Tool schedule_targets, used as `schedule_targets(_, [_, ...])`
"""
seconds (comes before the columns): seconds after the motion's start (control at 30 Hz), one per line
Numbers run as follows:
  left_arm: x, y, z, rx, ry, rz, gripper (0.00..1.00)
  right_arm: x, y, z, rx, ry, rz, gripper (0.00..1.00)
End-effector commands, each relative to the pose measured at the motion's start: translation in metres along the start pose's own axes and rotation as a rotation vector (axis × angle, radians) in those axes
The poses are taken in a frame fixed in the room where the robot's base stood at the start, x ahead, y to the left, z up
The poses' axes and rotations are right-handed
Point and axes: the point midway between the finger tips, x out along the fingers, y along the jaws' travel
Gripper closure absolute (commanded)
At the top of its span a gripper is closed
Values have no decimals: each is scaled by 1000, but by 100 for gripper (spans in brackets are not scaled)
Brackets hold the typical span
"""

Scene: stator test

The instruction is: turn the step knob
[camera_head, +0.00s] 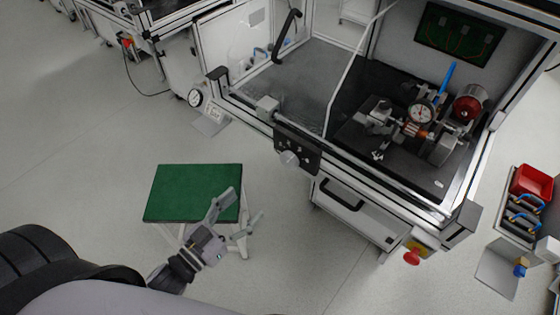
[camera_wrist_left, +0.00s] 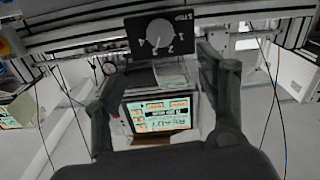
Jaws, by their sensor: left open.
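The step knob (camera_head: 289,158) is a round light-grey knob on a black panel (camera_head: 308,147) on the front edge of the test bench. In the left wrist view the knob (camera_wrist_left: 160,33) shows on its black panel, with large white marks around it, upside down. My left gripper (camera_head: 243,208) is open and empty. It is below and left of the knob in the head view, apart from it. In the left wrist view its two fingers (camera_wrist_left: 158,72) are spread wide, with the panel between and beyond their tips. My right gripper is not in view.
A green-topped stand (camera_head: 180,190) is beside my left gripper. A bright screen (camera_wrist_left: 158,115) shows below the panel in the wrist view. A red emergency button (camera_head: 413,256) is at the bench's front right. A drawer handle (camera_head: 342,196) sits below the panel. Floor between gripper and bench is clear.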

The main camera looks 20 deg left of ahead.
Motion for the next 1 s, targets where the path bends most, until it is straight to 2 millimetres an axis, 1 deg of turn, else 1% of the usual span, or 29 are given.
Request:
schedule_targets(0.03, [10,0,-3,2,5,1,34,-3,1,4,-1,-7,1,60])
schedule_targets(0.17, [37,0,-3,1,5,0,34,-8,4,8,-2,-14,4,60])
schedule_targets(0.4, [90,-1,-3,1,3,-2,34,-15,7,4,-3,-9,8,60])
schedule_targets(0.6, [130,-1,-2,2,2,-2,34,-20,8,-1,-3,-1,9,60])
schedule_targets(0.7, [144,0,-1,0,1,-2,34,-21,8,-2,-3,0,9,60])
schedule_targets(0.8, [154,-1,0,2,0,-2,34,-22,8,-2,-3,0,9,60])
schedule_targets(1.0, [161,-1,1,1,-2,-2,34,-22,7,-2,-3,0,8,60])
